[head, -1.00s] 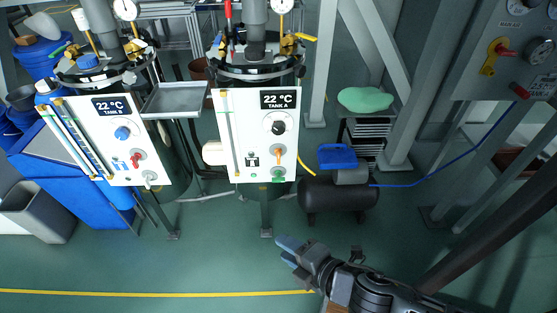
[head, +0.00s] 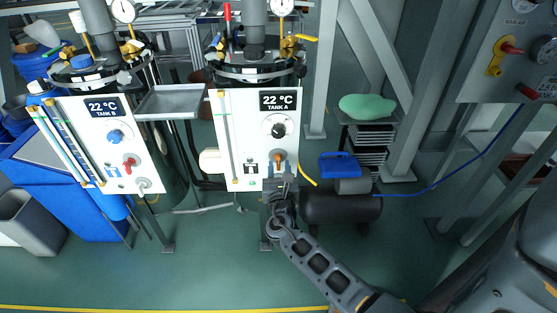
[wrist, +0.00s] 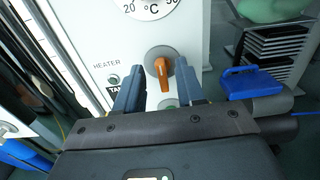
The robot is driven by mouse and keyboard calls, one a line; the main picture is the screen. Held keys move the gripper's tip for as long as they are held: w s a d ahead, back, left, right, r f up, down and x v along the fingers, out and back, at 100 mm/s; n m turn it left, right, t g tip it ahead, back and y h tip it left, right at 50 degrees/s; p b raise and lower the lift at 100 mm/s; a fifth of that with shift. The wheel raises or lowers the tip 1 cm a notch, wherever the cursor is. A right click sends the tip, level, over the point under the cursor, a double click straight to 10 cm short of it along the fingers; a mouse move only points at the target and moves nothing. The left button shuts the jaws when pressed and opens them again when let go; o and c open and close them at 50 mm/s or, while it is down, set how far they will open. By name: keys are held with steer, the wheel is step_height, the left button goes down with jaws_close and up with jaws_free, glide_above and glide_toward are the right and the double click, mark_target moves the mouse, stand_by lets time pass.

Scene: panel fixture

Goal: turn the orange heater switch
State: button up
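The orange heater switch (wrist: 161,72) is on the white Tank A panel (head: 240,140), beside the word HEATER in the wrist view. Its handle points downward there. It also shows in the head view (head: 278,158), just above my gripper (head: 282,176). In the wrist view my gripper (wrist: 158,92) is open, with one blue-grey finger on the left of the switch and one on the right. Its fingers stand apart from each other, and the handle lies between them. I cannot tell whether either finger touches it.
A black dial (head: 278,129) sits above the switch under the 22 °C display. The Tank B panel (head: 112,150) stands to the left. A dark compressor tank (head: 342,208) and a blue box (head: 338,165) are close on the right. The green floor in front is clear.

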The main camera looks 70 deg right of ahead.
mark_target(279, 161)
steer(key=shift+x, duration=2.35)
jaws_close()
